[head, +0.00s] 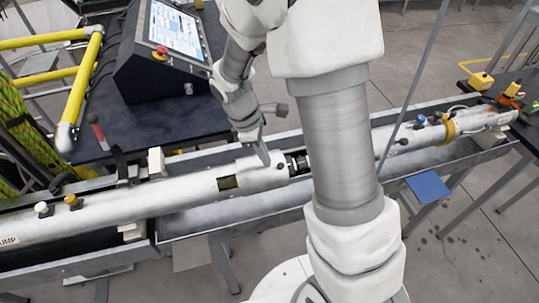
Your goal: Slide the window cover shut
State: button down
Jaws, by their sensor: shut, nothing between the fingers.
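A long white tube (160,194) lies across the view in a metal trough. A small dark olive window (228,183) shows in its side, left of the middle, and it looks uncovered. A paler sleeve-like section (252,172) sits on the tube just right of the window; I take it for the window cover, but its edges are hard to make out. My gripper (265,158) comes down from above at this section, right of the window. Its fingers are together and hold nothing. I cannot tell whether the tips touch the sleeve.
A black console (165,55) with a screen and a red button stands on the dark table (115,135) behind the tube. A yellow rail (80,90) is at the left. Small valves (72,201) stick up from the tube. My arm hides part of the tube right of the middle.

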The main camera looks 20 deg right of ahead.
jog(key=shift+s+d+f, duration=0.1)
jog(key=shift+s+d, duration=0.15)
jog(key=shift+d, duration=0.3)
jog(key=d+p, duration=0.1)
jog(key=d, duration=1.2)
jog(key=shift+d, duration=0.3)
jog(key=a, duration=0.1)
jog(key=w+a+r, duration=0.2)
jog(key=a, duration=0.1)
jog(key=shift+a+p, duration=0.1)
jog(key=shift+p, duration=0.3)
jog(key=s+a+r+m+t+y, duration=0.1)
jog(key=s+a+r+m+t, duration=0.15)
jog(key=r, duration=0.65)
jog(key=s+a+r+m+t, duration=0.1)
jog(key=s+a+r+m, duration=0.3)
jog(key=r, duration=0.5)
jog(key=s+a+r+m+t+y, duration=0.1)
jog(key=s+a+m, duration=0.1)
jog(key=s, duration=0.3)
jog(key=s+a+r+m+t+y, duration=0.1)
jog(key=s+a+r+m+t, duration=0.1)
jog(key=s+m, duration=0.3)
jog(key=shift+r+b, duration=0.3)
jog(key=shift+b, duration=0.1)
